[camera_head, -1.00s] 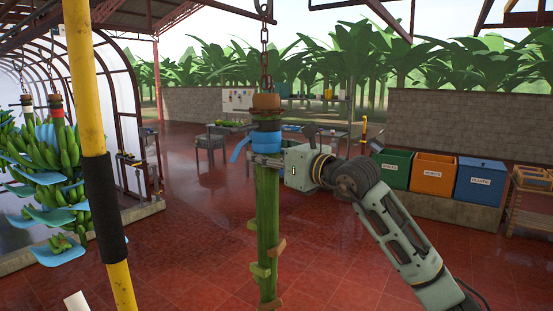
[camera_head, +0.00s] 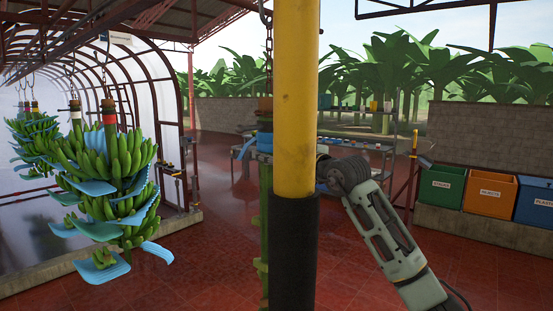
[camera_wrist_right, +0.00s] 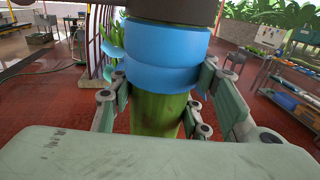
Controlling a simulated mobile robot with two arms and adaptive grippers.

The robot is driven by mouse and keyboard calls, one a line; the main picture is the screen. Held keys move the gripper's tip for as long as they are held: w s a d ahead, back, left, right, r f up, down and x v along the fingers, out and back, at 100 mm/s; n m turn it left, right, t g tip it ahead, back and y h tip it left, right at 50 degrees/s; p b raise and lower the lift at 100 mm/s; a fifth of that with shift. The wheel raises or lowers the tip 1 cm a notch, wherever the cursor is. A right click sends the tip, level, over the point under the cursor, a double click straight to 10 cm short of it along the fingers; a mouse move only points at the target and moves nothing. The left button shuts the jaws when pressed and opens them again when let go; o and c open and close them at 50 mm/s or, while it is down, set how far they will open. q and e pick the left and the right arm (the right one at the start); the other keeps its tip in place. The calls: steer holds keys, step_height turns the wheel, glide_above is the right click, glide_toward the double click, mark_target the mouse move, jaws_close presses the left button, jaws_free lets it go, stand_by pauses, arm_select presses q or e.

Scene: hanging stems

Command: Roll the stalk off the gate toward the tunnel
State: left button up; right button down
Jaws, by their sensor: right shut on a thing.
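The green stalk (camera_head: 264,215) hangs from a chain (camera_head: 269,55), with a brown top and a blue band (camera_head: 264,143). It is mostly hidden behind the yellow post in the head view. In the right wrist view the stalk (camera_wrist_right: 158,112) hangs between the fingers of my right gripper (camera_wrist_right: 163,92), which is shut on it at and just below the blue band (camera_wrist_right: 165,50). In the head view the post hides that gripper, and only my right arm shows. The arched tunnel (camera_head: 164,100) stands at the left. My left gripper is out of view. I cannot make out the gate.
The yellow post (camera_head: 296,100) with a black sleeve (camera_head: 292,250) stands close in front. Banana bunches (camera_head: 125,165) with blue sheets hang by the tunnel. Green (camera_head: 441,190), orange (camera_head: 489,193) and blue (camera_head: 537,201) bins stand at the right. Red floor is open between.

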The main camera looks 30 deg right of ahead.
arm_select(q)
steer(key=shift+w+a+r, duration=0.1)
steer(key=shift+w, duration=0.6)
arm_select(e)
steer(key=w, duration=0.1)
steer(key=w+a, duration=0.1)
steer(key=w, duration=0.1)
steer(key=shift+w+a+f, duration=0.1)
steer(key=shift+w+a, duration=0.1)
steer(key=c, duration=0.9)
jaws_free()
steer(key=shift+c, duration=0.2)
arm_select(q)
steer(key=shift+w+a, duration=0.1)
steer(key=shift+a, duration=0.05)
arm_select(e)
steer(key=s+d, duration=0.2)
steer(key=s, duration=1)
steer(key=shift+d, duration=0.15)
steer(key=shift+w, duration=0.1)
